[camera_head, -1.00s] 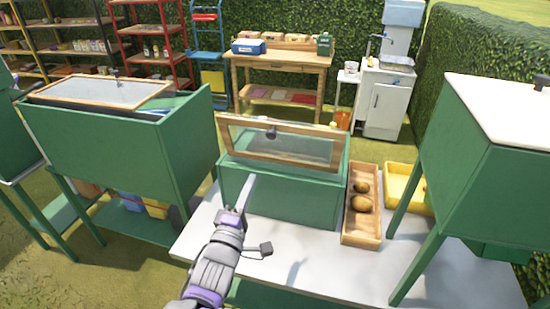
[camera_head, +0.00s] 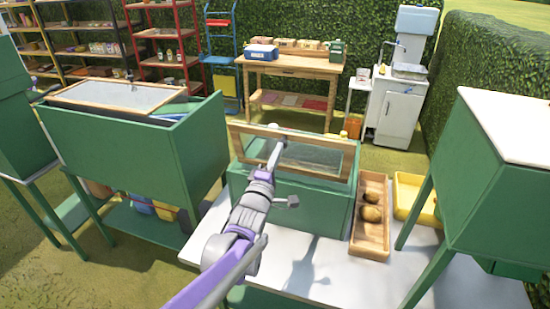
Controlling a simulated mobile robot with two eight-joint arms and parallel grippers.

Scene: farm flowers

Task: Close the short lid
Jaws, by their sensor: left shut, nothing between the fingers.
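The short lid (camera_head: 318,157) is a wood-framed clear panel on the green box (camera_head: 312,204) in the middle of the head view. It stands tilted up, with its upper edge raised above the box. My left gripper (camera_head: 277,151) is shut and empty, with its tip in front of the lid's middle. It hides the dark knob there, and I cannot tell whether it touches the lid. My right gripper is not in view.
The box stands on a pale table (camera_head: 325,262). A wooden tray (camera_head: 370,242) with brown round things sits to its right, beside a yellow tray (camera_head: 415,195). Larger green cabinets stand at left (camera_head: 130,148) and right (camera_head: 490,190).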

